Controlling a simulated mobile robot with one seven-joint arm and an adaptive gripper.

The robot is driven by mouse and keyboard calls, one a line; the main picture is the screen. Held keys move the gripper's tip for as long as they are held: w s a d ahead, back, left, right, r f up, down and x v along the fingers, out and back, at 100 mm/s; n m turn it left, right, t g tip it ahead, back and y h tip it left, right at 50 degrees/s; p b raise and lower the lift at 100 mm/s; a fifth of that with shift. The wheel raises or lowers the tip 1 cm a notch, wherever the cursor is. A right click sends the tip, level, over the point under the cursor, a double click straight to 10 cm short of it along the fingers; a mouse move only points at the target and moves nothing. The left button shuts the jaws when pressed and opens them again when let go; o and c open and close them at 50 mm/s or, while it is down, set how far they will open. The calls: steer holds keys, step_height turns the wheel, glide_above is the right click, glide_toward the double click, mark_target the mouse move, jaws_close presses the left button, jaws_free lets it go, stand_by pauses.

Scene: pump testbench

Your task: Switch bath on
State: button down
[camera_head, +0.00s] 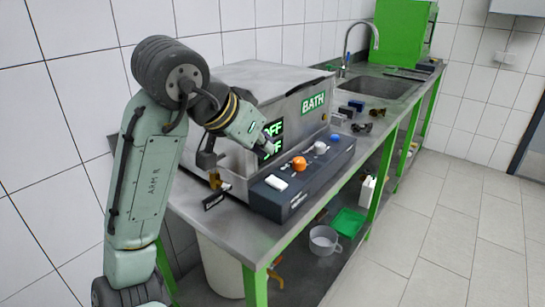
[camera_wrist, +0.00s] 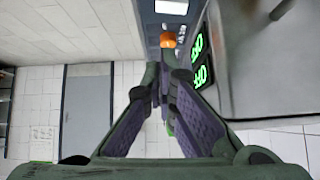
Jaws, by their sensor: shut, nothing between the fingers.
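The bath (camera_head: 285,90) is a metal box with a green BATH label, standing on the bench. Two green displays on its front read OFF (camera_head: 270,149); they also show sideways in the wrist view (camera_wrist: 198,62). A dark control panel (camera_head: 300,175) in front carries a white rocker-like part (camera_head: 276,182), an orange knob (camera_head: 299,163), a white knob (camera_head: 320,148) and a blue part (camera_head: 334,138). My gripper (camera_head: 270,135) is shut and empty, in front of the displays and above the panel. In the wrist view its fingertips (camera_wrist: 160,76) meet just below the orange knob (camera_wrist: 168,40).
The metal bench (camera_head: 239,208) has green legs. Small dark and blue parts (camera_head: 356,106) and a sink (camera_head: 380,87) lie beyond the bath. A white jug (camera_head: 324,240) and a green tray (camera_head: 348,222) are on the lower shelf. The floor (camera_head: 430,220) at right is clear.

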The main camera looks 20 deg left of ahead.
steer(key=shift+v, duration=0.75)
step_height(320, 180, down, 5)
steer(key=s+a+m+t+h+b, duration=0.1)
steer(key=t+b, duration=0.4)
steer(key=b, duration=0.6)
steer(key=shift+s+a+r+t+h+b, duration=0.2)
steer(key=shift+s+a+t+h+b, duration=0.2)
steer(key=shift+s+a, duration=0.55)
steer(key=shift+w, duration=0.1)
